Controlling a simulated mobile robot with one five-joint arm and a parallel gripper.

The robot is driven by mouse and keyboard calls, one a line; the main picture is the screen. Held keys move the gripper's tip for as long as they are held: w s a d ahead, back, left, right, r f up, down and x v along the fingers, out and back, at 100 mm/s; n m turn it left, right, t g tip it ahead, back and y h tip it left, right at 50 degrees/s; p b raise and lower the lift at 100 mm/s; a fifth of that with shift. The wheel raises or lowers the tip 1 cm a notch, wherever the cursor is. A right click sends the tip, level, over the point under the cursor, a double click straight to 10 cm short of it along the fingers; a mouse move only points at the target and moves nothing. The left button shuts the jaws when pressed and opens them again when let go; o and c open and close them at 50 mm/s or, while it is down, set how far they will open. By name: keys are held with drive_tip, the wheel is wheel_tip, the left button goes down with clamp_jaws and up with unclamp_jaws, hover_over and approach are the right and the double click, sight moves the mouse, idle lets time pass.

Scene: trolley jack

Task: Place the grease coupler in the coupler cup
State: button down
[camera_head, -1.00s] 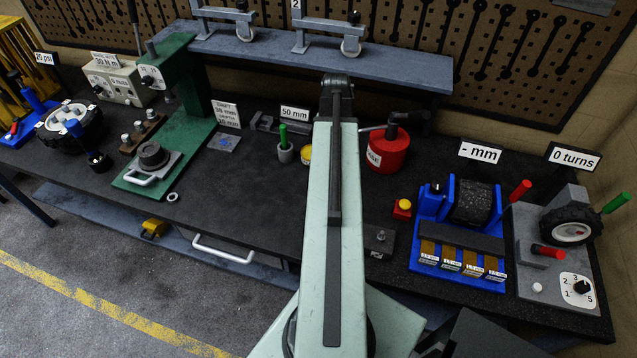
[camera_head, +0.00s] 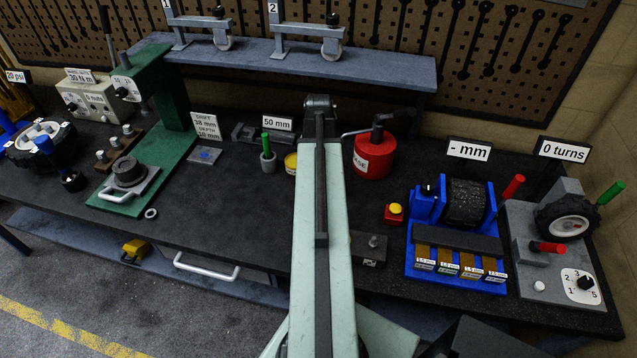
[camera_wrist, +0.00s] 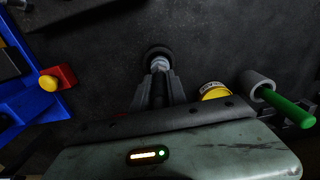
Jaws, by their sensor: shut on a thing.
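In the wrist view my gripper (camera_wrist: 160,88) is shut on a small grey metal piece (camera_wrist: 161,64), which looks like the grease coupler. A dark round piece (camera_wrist: 156,51) shows right at its far end. I cannot tell whether this is the coupler cup or part of what I hold. To the right in the wrist view are a yellow tin (camera_wrist: 215,91) and a grey cup (camera_wrist: 257,84) with a green-handled thing (camera_wrist: 288,107) in it. In the head view my arm hides the gripper and the coupler.
A red grease pot (camera_head: 374,155) stands right of my arm, with a red block with a yellow button (camera_head: 394,212) nearer. A blue fixture (camera_head: 457,240) is further right, a green press (camera_head: 150,160) left.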

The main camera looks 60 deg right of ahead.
drive_tip(key=shift+f+b, duration=1.65)
drive_tip(key=shift+f, duration=0.3)
drive_tip(key=c, duration=1.3)
unclamp_jaws()
drive_tip(key=shift+r, duration=0.1)
drive_tip(key=shift+r, duration=0.1)
wheel_tip(320, 180, up, 12)
drive_tip(key=p, duration=1.2)
drive_tip(key=shift+r+p, duration=0.2)
drive_tip(key=shift+p, duration=0.2)
drive_tip(key=shift+f, duration=0.15)
